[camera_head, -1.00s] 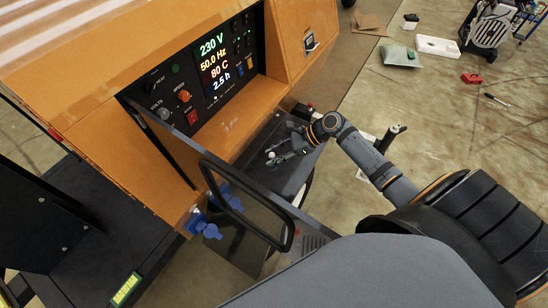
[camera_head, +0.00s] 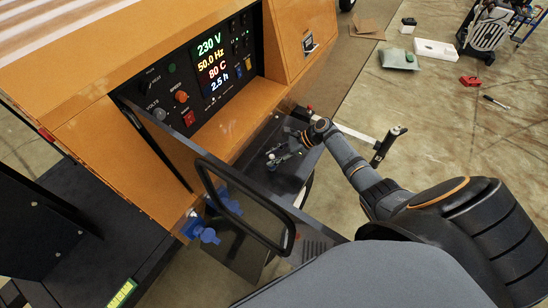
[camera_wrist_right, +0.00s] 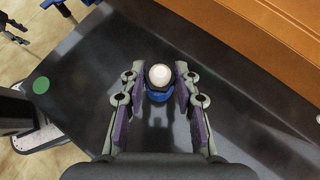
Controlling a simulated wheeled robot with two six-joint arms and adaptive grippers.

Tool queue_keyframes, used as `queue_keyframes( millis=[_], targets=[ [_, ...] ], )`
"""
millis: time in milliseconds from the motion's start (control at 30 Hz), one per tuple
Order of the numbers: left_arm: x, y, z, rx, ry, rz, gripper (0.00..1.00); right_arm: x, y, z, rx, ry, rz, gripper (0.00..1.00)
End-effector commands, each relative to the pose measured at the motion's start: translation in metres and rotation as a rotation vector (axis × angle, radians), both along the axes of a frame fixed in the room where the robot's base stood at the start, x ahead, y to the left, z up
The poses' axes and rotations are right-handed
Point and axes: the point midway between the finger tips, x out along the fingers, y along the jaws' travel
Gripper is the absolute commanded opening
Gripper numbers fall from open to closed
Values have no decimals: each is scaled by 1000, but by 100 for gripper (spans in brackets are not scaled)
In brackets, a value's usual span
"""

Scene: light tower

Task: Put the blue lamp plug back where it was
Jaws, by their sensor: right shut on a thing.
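The blue lamp plug (camera_wrist_right: 158,84) shows in the right wrist view with a round white top, a dark ring and a blue body. My right gripper (camera_wrist_right: 158,90) is shut on it, one finger on each side. In the head view the plug's small white top (camera_head: 270,157) shows between the fingers of my right gripper (camera_head: 273,157), over the black shelf (camera_wrist_right: 235,120). I cannot tell whether the plug touches the shelf. My left gripper is not in view.
An orange cabinet with a lit control panel (camera_head: 213,72) stands behind the shelf. A dark-framed open door (camera_head: 243,215) is in front. Blue connectors (camera_head: 205,233) sit at the cabinet's lower corner. A green disc (camera_wrist_right: 41,85) lies at the shelf's left.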

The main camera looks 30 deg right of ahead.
Motion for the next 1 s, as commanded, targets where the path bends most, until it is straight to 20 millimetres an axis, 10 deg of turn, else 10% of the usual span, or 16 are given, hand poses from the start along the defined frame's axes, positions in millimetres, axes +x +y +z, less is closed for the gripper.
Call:
queue_keyframes(
  millis=[100, 133, 267, 633, 1000],
  targets=[
    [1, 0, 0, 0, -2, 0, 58, 0, 0, -1, -1, 1, -1, 0],
    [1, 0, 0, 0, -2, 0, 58, 0, 0, -1, 0, 2, 0, 35],
    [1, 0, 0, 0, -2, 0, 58, 0, 0, -1, 0, 2, 0, 52],
    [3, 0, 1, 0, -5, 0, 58, -2, -4, 3, -2, 1, 0, 54],
    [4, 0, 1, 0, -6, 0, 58, -29, -64, 53, -6, 2, 1, 54]
  ],
)
